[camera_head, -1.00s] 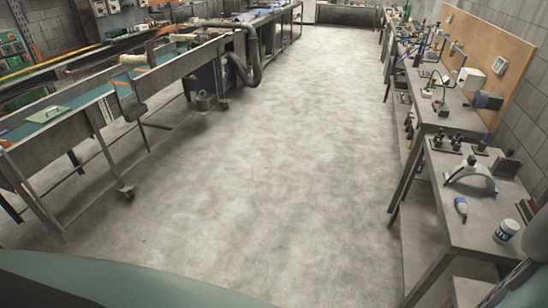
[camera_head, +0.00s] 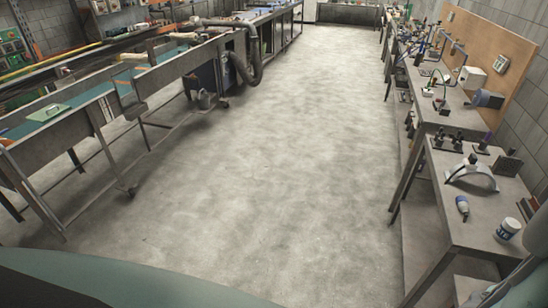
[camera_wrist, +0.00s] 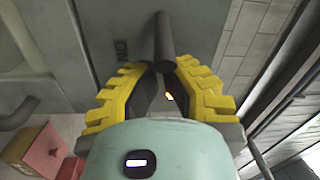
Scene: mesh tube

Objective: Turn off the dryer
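In the wrist view, a grey panel (camera_wrist: 105,30) fills the top, with small dark letters on it that look like "ON" turned sideways. A dark rod (camera_wrist: 163,38) stands out from this panel, apparently a lever. My gripper (camera_wrist: 164,68), with yellow ridged outer fingers and dark inner pads, converges at the near end of the rod. The fingers look closed on it, though their contact is partly hidden. My gripper is not visible in the head view, and I cannot identify the dryer there.
The wrist view shows a red and tan box (camera_wrist: 35,150) at lower left and a block wall (camera_wrist: 250,35) at right. The head view shows a clear concrete floor (camera_head: 270,170) between a long machine table (camera_head: 60,145) and a workbench (camera_head: 450,225) with bottles and tools.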

